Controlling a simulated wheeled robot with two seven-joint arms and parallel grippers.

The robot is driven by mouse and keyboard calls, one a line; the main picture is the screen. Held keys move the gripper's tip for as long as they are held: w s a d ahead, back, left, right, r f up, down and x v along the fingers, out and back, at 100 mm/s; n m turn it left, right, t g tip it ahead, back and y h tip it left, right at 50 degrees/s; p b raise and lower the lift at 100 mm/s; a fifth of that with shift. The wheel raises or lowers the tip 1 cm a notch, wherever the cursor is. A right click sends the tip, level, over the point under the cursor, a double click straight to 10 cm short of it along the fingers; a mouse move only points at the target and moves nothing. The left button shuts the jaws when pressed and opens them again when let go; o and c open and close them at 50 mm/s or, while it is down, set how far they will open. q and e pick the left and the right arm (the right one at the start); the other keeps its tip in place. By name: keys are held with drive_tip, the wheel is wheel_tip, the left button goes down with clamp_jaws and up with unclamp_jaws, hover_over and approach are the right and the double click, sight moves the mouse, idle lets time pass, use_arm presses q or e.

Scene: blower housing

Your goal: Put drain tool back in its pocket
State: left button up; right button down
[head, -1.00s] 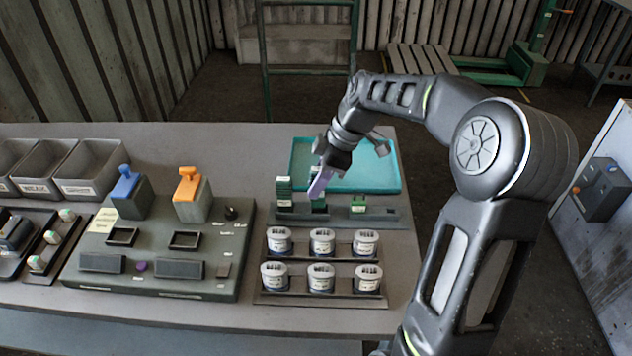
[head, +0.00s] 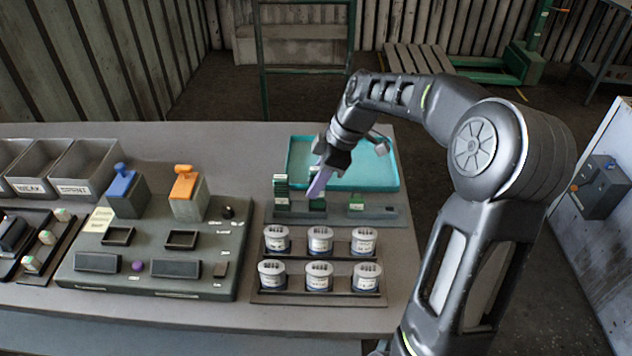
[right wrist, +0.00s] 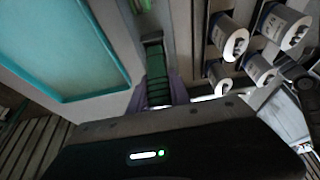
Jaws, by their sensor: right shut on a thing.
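My right gripper (head: 318,184), with purple fingers, is at the grey rack (head: 380,217) at the back right of the table. In the right wrist view the gripper (right wrist: 160,92) is shut on a green ribbed piece (right wrist: 156,68), which I take for the drain tool. In the head view the fingers partly hide the green piece at the middle of the rack, and I cannot tell whether it is seated in a pocket. A taller green stack (head: 281,193) stands to its left and a low green piece (head: 357,203) to its right. My left gripper is out of view.
A teal tray (head: 397,178) lies just behind the rack, also seen in the right wrist view (right wrist: 122,70). Several white labelled jars (head: 320,240) stand in two rows in front. A panel with a blue and an orange handle (head: 184,185) is at the left.

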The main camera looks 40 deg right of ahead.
drive_tip(key=shift+f+b, duration=1.2)
drive_tip(key=shift+f, duration=0.05)
idle(0.6)
drive_tip(key=c, duration=1.1)
unclamp_jaws()
drive_tip(key=shift+r, duration=0.15)
drive_tip(key=v, duration=0.7)
drive_tip(key=shift+d+r+b, duration=0.15)
drive_tip(key=shift+r+b, duration=0.1)
drive_tip(key=shift+b, duration=0.1)
drive_tip(key=shift+s, duration=0.1)
